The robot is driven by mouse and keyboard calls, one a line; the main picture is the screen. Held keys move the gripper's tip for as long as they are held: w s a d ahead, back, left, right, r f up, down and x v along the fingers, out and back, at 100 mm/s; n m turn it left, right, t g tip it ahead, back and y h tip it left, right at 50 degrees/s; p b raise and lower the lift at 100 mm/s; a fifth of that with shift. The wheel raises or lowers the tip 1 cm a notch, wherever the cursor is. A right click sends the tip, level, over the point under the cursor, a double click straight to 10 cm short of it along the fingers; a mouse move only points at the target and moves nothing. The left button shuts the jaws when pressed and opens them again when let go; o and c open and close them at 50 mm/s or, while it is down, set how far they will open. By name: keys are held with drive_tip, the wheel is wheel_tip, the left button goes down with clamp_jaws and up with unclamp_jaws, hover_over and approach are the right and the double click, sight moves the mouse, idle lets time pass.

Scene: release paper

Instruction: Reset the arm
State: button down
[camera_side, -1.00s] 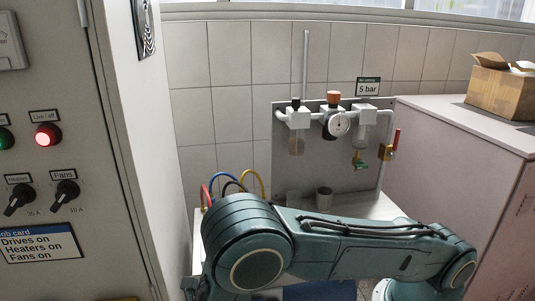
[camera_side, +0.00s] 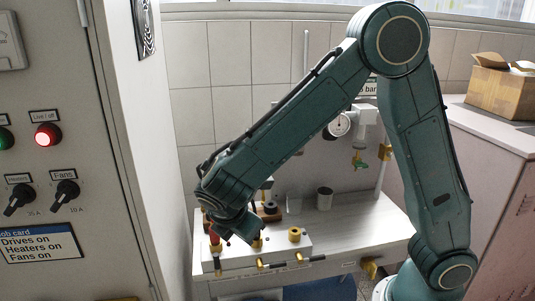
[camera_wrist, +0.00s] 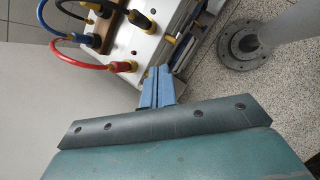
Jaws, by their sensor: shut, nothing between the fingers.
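My arm is folded with its elbow high at the upper right of the side view, and its forearm slopes down to the left over the bench (camera_side: 345,228). My gripper (camera_wrist: 157,84) shows in the wrist view as two blue-grey fingers pressed together, with nothing between them. In that view the fingertips point toward the front edge of the bench and the pale floor beside it. In the side view the fingers are not clearly visible; the wrist is low near the left end of the bench.
A grey pole flange (camera_wrist: 249,45) stands right.

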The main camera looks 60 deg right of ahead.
drive_tip(key=s+d+r+m+t+y, duration=0.1)
drive_tip(key=s+d+r+m+y, duration=0.2)
drive_tip(key=s+r+m, duration=0.4)
drive_tip(key=s+d+r+m+t+y, duration=0.2)
drive_tip(key=s+r+m, duration=0.5)
drive_tip(key=s, duration=0.5)
drive_tip(key=shift+d+m+y, duration=0.5)
drive_tip(key=shift+d+m, duration=0.55)
drive_tip(key=shift+m, duration=0.35)
drive_tip(key=shift+w, duration=0.1)
